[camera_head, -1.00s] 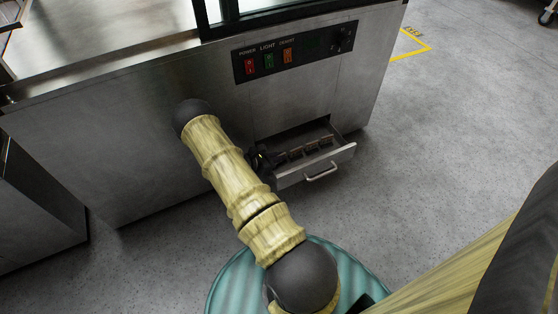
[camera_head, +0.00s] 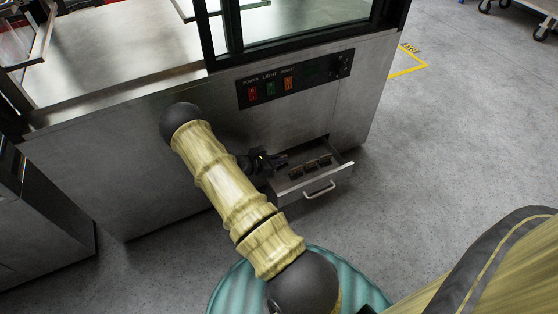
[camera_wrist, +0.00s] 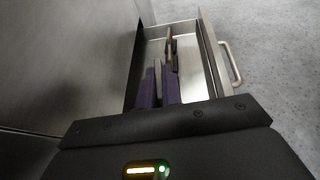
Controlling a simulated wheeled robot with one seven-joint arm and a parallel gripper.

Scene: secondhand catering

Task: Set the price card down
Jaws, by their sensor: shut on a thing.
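My gripper (camera_head: 274,161) is at the left side of the open drawer (camera_head: 335,182) in the steel counter front. In the wrist view its two purplish fingers (camera_wrist: 159,90) are shut on a thin price card (camera_wrist: 158,72), seen edge-on between them. The fingers hide most of the card. In the wrist view the drawer's pale floor (camera_wrist: 189,67) lies beyond the fingers. Dark brown upright pieces (camera_head: 310,166) stand in a row in the drawer; one also shows past the fingertips in the wrist view (camera_wrist: 169,48). I cannot tell whether the held card touches the drawer.
The drawer's front has a bar handle (camera_head: 319,190). Above it is a switch panel (camera_head: 293,80) with red, green and orange switches. A glass case with a black frame (camera_head: 222,47) stands on the counter top (camera_head: 120,62).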

